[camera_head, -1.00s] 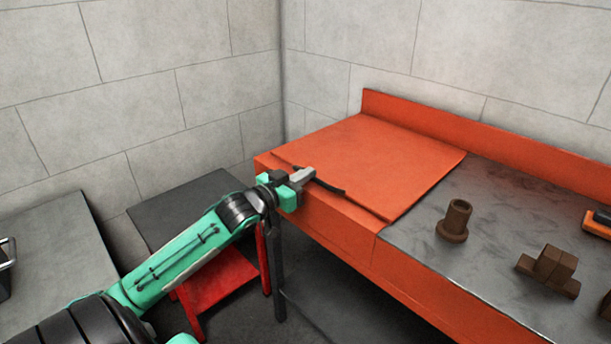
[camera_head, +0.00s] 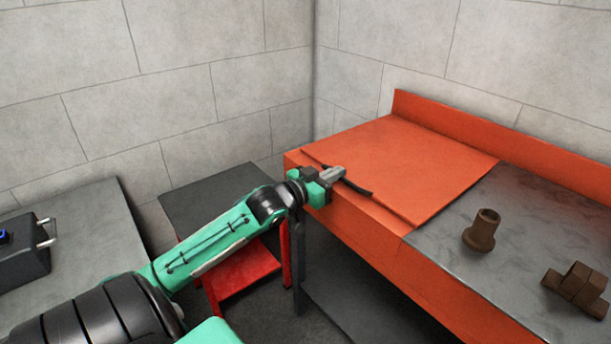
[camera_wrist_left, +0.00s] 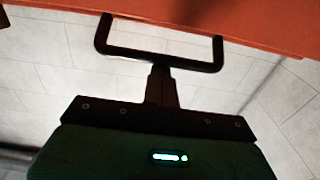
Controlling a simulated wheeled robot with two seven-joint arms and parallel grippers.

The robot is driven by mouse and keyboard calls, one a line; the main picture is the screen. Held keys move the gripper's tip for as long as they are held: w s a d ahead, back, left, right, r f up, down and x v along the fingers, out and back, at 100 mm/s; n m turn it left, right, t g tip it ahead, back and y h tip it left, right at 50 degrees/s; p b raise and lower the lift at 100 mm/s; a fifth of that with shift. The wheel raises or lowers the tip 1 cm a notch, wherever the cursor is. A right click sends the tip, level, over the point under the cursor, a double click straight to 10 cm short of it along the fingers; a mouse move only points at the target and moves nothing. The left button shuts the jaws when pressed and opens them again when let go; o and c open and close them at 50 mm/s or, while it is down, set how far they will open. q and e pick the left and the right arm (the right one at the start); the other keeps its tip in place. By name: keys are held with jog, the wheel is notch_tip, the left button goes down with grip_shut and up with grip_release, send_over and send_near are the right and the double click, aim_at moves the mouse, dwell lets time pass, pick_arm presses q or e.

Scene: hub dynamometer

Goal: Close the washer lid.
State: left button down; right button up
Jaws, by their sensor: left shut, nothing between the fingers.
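The washer lid (camera_head: 410,165) is a flat orange panel lying level, or nearly so, on the orange parts-washer cabinet (camera_head: 365,222). Whether a small gap remains under its front edge I cannot tell. Its black bar handle (camera_head: 357,188) is at the front edge and also shows in the left wrist view (camera_wrist_left: 160,57), below the orange lid (camera_wrist_left: 215,22). My left gripper (camera_head: 338,174) is shut and empty, at the left part of the handle. In the left wrist view its fingers (camera_wrist_left: 161,75) reach up to the handle bar; contact is unclear. My right gripper is out of view.
A brown flanged cylinder (camera_head: 482,232) and a brown block part (camera_head: 577,288) sit on the grey top to the right. A red stool-like stand (camera_head: 245,270) and a dark table (camera_head: 215,195) are under and beyond my left arm. A grey bench with a dark box (camera_head: 22,258) is at left.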

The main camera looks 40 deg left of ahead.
pick_arm(q)
notch_tip(320, 180, up, 4)
jog(key=p, duration=0.3)
jog(key=s+a+f+b, duration=0.1)
jog(key=s, duration=0.8)
jog(key=shift+s+f, duration=0.15)
jog(key=shift+f, duration=0.25)
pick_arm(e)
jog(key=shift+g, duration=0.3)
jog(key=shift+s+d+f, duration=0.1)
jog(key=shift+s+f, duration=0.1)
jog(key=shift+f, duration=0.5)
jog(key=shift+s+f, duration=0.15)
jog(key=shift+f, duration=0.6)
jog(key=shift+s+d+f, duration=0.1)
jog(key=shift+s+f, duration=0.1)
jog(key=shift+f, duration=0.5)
pick_arm(q)
jog(key=shift+a, duration=0.1)
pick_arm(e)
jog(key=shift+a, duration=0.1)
